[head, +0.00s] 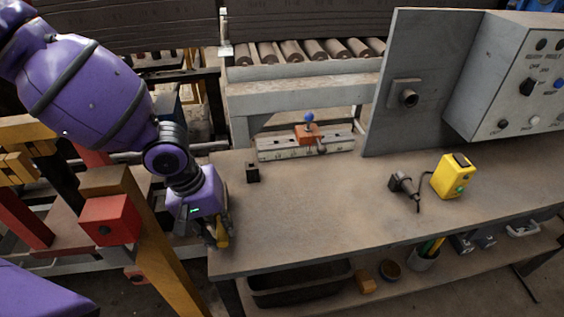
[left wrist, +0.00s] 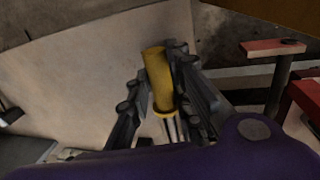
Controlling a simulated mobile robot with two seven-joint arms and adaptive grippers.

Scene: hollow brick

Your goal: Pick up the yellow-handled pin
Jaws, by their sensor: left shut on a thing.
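The yellow-handled pin shows in the left wrist view as a yellow cylinder (left wrist: 159,82) with a metal shaft below it. My left gripper (left wrist: 158,100) is shut on the yellow handle, one finger on each side. In the head view, my left gripper (head: 219,228) is at the left edge of the workbench, with the yellow handle (head: 222,234) showing at its fingers. I cannot tell whether the pin touches the bench. My right gripper is not in view.
The grey workbench (head: 300,215) is mostly clear in the middle. A small black block (head: 252,173) stands near the gripper. An orange slide with a blue knob (head: 308,133) is at the back. A yellow box (head: 451,176) and a dark tool (head: 405,187) are at right. A red box on a post (head: 110,221) stands left.

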